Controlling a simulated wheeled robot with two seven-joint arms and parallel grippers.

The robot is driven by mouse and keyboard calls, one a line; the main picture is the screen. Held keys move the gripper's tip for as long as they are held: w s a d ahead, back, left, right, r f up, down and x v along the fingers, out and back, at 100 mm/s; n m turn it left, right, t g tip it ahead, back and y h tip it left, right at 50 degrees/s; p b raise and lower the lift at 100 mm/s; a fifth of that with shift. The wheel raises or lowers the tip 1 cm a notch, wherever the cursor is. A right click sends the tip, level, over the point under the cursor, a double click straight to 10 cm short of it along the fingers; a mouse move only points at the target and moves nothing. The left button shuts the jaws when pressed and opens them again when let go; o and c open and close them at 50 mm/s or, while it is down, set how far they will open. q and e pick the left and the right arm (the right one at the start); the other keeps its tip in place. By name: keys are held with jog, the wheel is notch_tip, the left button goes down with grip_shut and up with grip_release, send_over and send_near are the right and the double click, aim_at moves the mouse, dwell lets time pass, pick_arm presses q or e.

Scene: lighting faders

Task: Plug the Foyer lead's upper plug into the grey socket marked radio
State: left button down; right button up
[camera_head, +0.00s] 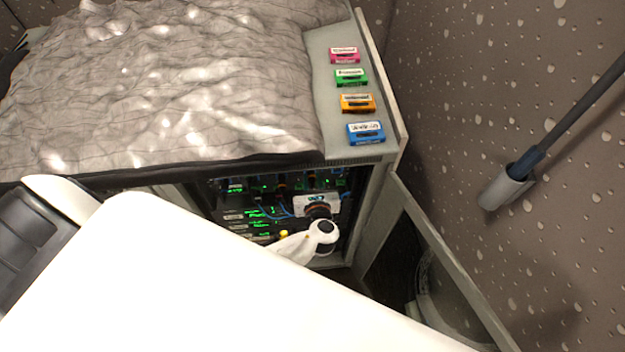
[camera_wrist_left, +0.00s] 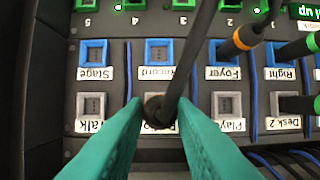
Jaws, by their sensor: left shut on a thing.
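In the left wrist view my left gripper (camera_wrist_left: 160,110) has its two teal fingers shut on a dark plug (camera_wrist_left: 158,113). A black lead (camera_wrist_left: 182,55) runs from it up the picture. The plug is in front of the grey socket between the ones marked Talk and Play; fingers and plug hide that socket and most of its label. I cannot tell whether the plug is seated or just short of it. The right gripper is not in view.
The grey Talk socket (camera_wrist_left: 92,104) and Play socket (camera_wrist_left: 229,104) flank the held plug. Green-banded plugs (camera_wrist_left: 300,48) crowd the right side. In the head view the rack (camera_head: 262,212) sits under a cloth-covered top (camera_head: 190,80), with an open door (camera_head: 445,255) at right.

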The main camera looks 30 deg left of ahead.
pick_arm(q)
jog(key=shift+w+a, duration=0.6)
jog(key=shift+w, duration=0.25)
dwell(0.9)
jog(key=shift+w+r, duration=0.1)
jog(key=shift+r, duration=0.05)
jog(key=c, duration=1.4)
grip_release()
jog(key=shift+o, duration=1.4)
jog(key=shift+a, duration=0.1)
jog(key=b+v, duration=0.1)
jog(key=v, duration=1.1)
